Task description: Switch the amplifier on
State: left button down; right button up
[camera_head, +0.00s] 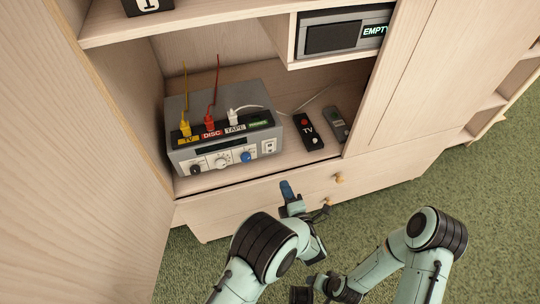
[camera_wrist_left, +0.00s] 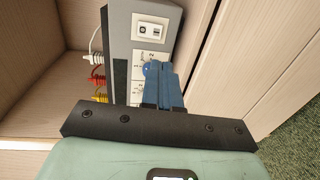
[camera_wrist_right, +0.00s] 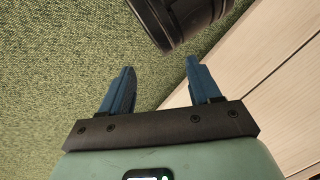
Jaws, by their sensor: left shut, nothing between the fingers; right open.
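The grey amplifier (camera_head: 222,130) stands on the cabinet shelf in the head view. Its front carries a black knob, a white knob (camera_head: 221,161), a blue knob (camera_head: 246,157) and a white switch plate (camera_head: 268,147) at the right end. In the left wrist view, the switch plate (camera_wrist_left: 150,30) is beyond my fingertips and the blue knob is partly hidden by them. My left gripper (camera_head: 287,190) is shut and empty, in front of the amplifier and below the switch plate. My right gripper (camera_wrist_right: 160,80) is open and empty, low over the carpet.
Yellow, red and white plugs (camera_head: 209,122) stand in the amplifier's top. A black TV remote (camera_head: 308,132) and a grey remote (camera_head: 336,125) lie to its right. A silver device (camera_head: 343,33) sits above. Drawers with wooden knobs (camera_head: 339,178) are below the shelf.

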pick_arm(q)
jog(key=shift+s+r, duration=0.15)
jog(key=shift+r, duration=0.05)
pick_arm(e)
jog(key=shift+s, duration=0.1)
pick_arm(q)
jog(key=b, duration=0.2)
send_near(270, 147)
notch_tip(270, 147, down, 3)
jog(key=shift+r+b+x, duration=0.2)
jog(key=shift+b+x, duration=0.05)
jog(key=shift+x, duration=1.35)
jog(key=shift+r+b+x, duration=0.2)
jog(key=shift+b+x, duration=0.05)
jog(key=shift+x, duration=1.35)
pick_arm(e)
jog(key=shift+h, duration=0.3)
jog(key=shift+s+d+f, duration=0.1)
jog(key=shift+d+f, duration=0.2)
jog(key=shift+f, duration=0.45)
jog(key=shift+s+d+f, duration=0.1)
jog(key=shift+d+f, duration=0.25)
jog(key=shift+f, duration=0.4)
jog(key=shift+d+f, duration=0.3)
jog(key=shift+f, duration=0.45)
pick_arm(q)
jog(key=shift+a, duration=0.1)
pick_arm(e)
jog(key=shift+f, duration=0.1)
